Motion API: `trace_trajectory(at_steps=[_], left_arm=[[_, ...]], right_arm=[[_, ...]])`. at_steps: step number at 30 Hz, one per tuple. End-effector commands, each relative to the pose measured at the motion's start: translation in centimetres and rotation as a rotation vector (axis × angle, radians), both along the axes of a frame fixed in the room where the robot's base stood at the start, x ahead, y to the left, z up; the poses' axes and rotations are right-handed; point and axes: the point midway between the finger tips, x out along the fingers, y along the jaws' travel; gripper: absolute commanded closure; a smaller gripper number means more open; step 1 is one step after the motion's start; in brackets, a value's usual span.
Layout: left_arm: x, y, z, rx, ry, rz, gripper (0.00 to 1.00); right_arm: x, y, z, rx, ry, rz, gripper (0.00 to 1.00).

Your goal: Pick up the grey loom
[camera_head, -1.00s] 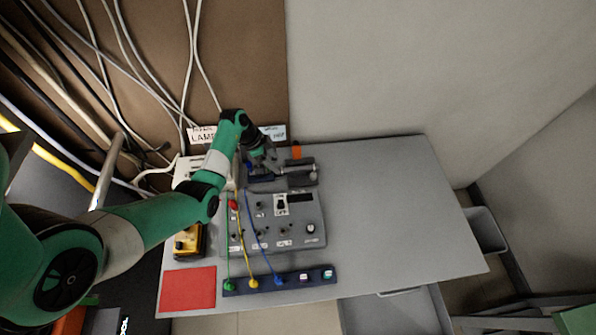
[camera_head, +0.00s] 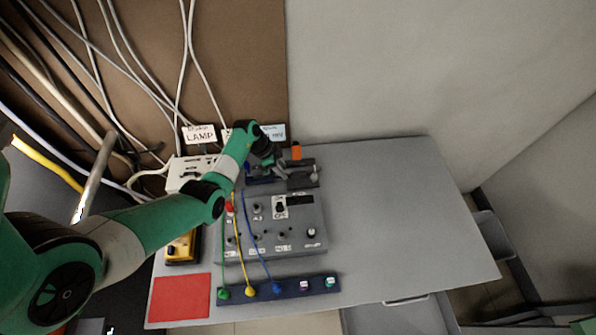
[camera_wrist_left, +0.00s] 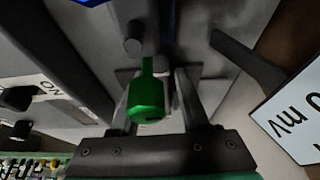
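No thing clearly recognisable as the grey loom stands out in these views. My left gripper (camera_head: 268,160) is at the back of the grey table (camera_head: 400,220), beside a dark grey device (camera_head: 300,178) with an orange part. In the left wrist view, my left gripper (camera_wrist_left: 160,82) has its two fingers apart. A green plug-like cylinder (camera_wrist_left: 147,98) with a thin green neck shows between the fingers; I cannot tell whether they touch it. Grey surfaces lie beyond the fingertips. My right gripper is not in view.
A grey control box (camera_head: 290,222) carries green, yellow and blue cables running to a dark blue socket strip (camera_head: 290,287). A red square (camera_head: 180,297) and a yellow device (camera_head: 182,247) lie left. A LAMP sign (camera_head: 200,135) stands behind. The table's right side is clear.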

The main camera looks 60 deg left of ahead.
Motion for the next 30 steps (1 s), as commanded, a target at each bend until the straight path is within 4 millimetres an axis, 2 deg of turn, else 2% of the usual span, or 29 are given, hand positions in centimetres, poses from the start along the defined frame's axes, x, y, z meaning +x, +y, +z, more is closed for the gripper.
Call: trace_trajectory(at_steps=[1,7,20,25,29,30], left_arm=[[0.0,0.0,0.0,0.000,0.000,0.000,0.66],[0.0,0.0,0.0,0.000,0.000,0.000,1.00],[0.0,0.0,0.2,0.000,-0.001,0.000,1.00],[0.0,0.0,1.7,0.001,-0.001,0.000,1.00],[0.0,0.0,4.0,0.001,-0.001,0.000,1.00],[-0.3,-0.5,4.6,0.001,-0.001,-0.001,1.00]], right_arm=[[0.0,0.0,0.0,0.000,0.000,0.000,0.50],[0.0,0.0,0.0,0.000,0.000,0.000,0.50],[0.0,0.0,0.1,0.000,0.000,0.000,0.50],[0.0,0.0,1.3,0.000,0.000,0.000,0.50],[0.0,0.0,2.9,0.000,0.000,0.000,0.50],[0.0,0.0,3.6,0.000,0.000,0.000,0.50]])
